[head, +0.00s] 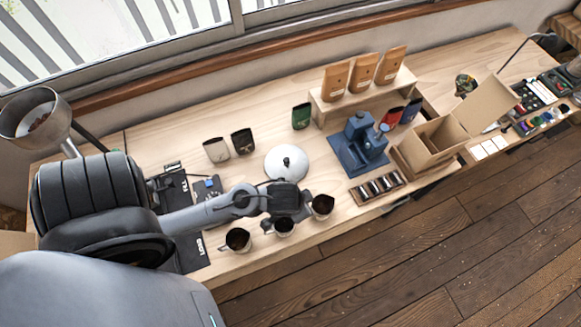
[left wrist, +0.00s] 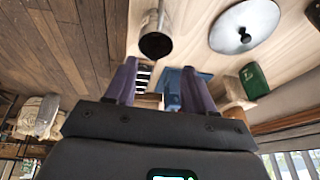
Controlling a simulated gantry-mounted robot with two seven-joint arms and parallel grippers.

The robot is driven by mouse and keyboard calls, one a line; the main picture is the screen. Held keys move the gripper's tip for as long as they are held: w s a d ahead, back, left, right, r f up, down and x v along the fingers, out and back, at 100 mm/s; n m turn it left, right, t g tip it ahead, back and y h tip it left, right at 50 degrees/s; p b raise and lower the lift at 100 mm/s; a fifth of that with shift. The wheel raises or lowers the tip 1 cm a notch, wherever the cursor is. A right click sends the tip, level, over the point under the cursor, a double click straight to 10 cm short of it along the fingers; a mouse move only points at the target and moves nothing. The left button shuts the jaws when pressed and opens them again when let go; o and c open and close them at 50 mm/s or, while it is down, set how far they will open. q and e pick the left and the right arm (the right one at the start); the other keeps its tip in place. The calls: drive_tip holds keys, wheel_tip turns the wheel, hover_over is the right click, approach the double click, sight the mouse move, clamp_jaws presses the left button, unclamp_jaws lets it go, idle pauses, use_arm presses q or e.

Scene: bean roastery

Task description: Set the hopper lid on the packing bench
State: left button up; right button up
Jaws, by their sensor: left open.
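The hopper lid (head: 287,160) is a round, pale metal disc with a dark knob. It lies knob up on the wooden packing bench (head: 155,129), near the middle. It also shows at the upper right of the left wrist view (left wrist: 244,20). My right gripper is in neither view.
Metal cups (head: 238,240) stand along the near edge, close under my left gripper. A blue press (head: 357,145) and an open cardboard box (head: 432,142) stand right of the lid. Dark and white pouches (head: 243,141) and a green one (head: 301,116) stand behind it.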

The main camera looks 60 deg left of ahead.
use_arm(q)
drive_tip(key=s+d+r+m, duration=0.1)
drive_tip(key=s+r, duration=0.3)
drive_tip(key=s, duration=0.1)
drive_tip(key=shift+d+r+g+h, duration=0.25)
drive_tip(key=shift+d+g+h, duration=0.05)
drive_tip(key=shift+d+h, duration=0.1)
